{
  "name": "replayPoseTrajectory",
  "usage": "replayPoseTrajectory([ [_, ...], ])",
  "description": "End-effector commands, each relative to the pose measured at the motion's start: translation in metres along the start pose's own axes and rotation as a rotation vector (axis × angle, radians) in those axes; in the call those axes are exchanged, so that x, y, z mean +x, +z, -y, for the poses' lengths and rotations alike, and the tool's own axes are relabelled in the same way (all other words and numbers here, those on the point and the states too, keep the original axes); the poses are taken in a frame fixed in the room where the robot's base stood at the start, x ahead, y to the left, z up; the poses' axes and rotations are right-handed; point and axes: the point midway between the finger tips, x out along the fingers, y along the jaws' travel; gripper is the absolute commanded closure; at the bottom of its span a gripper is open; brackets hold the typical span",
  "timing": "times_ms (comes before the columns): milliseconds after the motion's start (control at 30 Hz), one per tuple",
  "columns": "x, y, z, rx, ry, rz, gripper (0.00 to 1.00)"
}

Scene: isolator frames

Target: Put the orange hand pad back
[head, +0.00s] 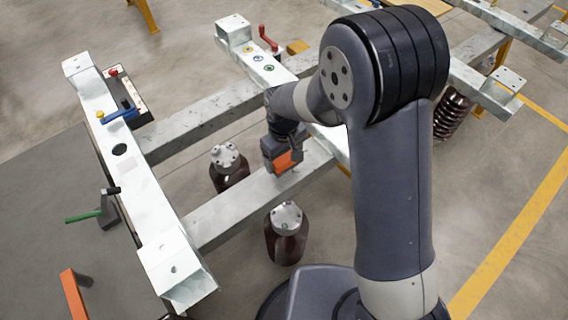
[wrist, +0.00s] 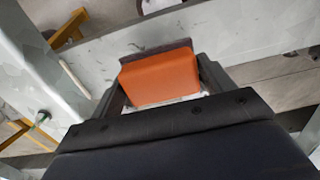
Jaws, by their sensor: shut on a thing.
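The orange hand pad (head: 289,161) is an orange block with a dark backing. In the wrist view the orange hand pad (wrist: 160,78) sits between the two dark fingers of my gripper (wrist: 161,84). My gripper (head: 281,152) is shut on it. In the head view my gripper and the pad show in front of a grey cross beam of the isolator frame (head: 245,207). Whether the pad touches the beam, I cannot tell. Part of the frame behind my arm is hidden.
A blue-handled tool (head: 118,115) lies on the left rail and a red crank (head: 267,40) stands on the middle rail. A green-handled tool (head: 84,215) and an orange bar (head: 73,293) are at left.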

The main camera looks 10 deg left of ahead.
Motion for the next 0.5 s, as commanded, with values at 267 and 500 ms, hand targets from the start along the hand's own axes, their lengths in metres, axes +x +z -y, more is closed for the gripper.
replayPoseTrajectory([
  [267,0.035,0.001,0.000,0.001,-0.001,0.004,0.48],
  [500,0.036,0.001,0.000,0.001,0.000,0.001,0.48],
])
